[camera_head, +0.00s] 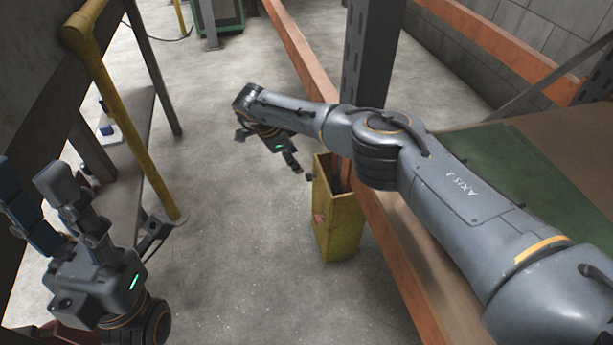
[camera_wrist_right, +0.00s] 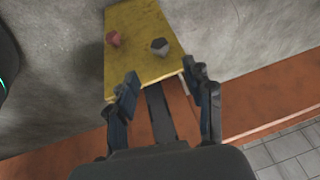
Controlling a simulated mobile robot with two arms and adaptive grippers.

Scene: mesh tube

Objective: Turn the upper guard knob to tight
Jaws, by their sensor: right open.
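A yellow box-shaped guard (camera_head: 337,222) stands against the orange beam, with a reddish knob (camera_head: 319,217) on its left face. The right wrist view shows a yellow face (camera_wrist_right: 138,68) of it with the red knob (camera_wrist_right: 113,38) and a dark grey knob (camera_wrist_right: 160,46). The grey knob is nearer my fingers; I cannot tell for sure which is the upper one. My right gripper (camera_head: 300,172) is open just above and left of the guard; its fingertips (camera_wrist_right: 164,80) are empty and apart from both knobs. My left gripper (camera_head: 35,178) is open and empty at lower left.
The orange beam (camera_head: 395,255) runs along the guard's right side, with a dark upright post (camera_head: 369,50) beside it. A yellow pole (camera_head: 125,120) and grey bench (camera_head: 120,150) stand at left. The concrete floor (camera_head: 245,270) between is clear.

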